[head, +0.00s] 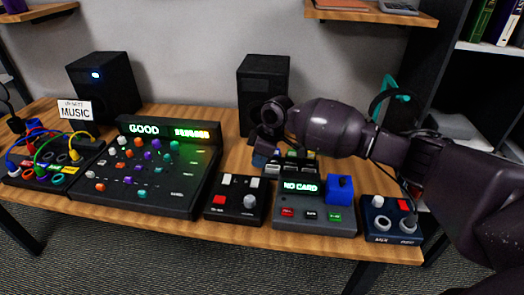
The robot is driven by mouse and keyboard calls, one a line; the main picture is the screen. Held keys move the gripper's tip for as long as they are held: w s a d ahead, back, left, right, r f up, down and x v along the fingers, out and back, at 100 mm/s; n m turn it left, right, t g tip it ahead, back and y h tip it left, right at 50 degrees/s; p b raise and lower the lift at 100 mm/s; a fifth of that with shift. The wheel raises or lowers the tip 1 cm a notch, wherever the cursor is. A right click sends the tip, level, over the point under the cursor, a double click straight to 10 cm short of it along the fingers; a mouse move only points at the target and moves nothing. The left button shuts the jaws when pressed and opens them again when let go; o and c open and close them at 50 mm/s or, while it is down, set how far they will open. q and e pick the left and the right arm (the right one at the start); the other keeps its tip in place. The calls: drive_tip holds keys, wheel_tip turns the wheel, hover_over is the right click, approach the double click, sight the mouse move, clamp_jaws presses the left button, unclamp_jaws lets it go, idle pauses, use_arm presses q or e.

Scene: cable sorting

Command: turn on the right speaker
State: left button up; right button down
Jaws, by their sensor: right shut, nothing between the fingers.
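The right speaker (264,72) is a black box standing upright at the back of the wooden table, against the wall. No lit light shows on its visible front; its lower front is partly hidden by my right gripper. My right gripper (262,138) is in front of the speaker's lower part, shut and empty, with its arm coming in from the right. I cannot tell whether it touches the speaker. The left speaker (104,85) stands at the back left with a blue light lit on its front. My left gripper is not in view.
A large mixer (150,190) reading "GOOD" fills the table's left middle. A small box with a red button (236,200), a "NO CARD" device (315,215) and a blue knob box (392,222) line the front. A patch panel with cables (55,165) is at far left.

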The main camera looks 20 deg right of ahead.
sight(254, 184)
drive_tip(key=x, duration=0.2)
drive_tip(key=b+x, duration=0.1)
drive_tip(key=x, duration=0.2)
drive_tip(key=shift+s+d+f, duration=0.15)
drive_tip(key=shift+s+f, duration=0.05)
drive_tip(key=shift+f, duration=0.2)
drive_tip(key=shift+s+f, duration=0.1)
drive_tip(key=shift+f, duration=0.6)
drive_tip(key=shift+f, duration=0.2)
drive_tip(key=shift+w+d+r, duration=0.3)
drive_tip(key=shift+w+d, duration=0.05)
drive_tip(key=shift+w, duration=0.25)
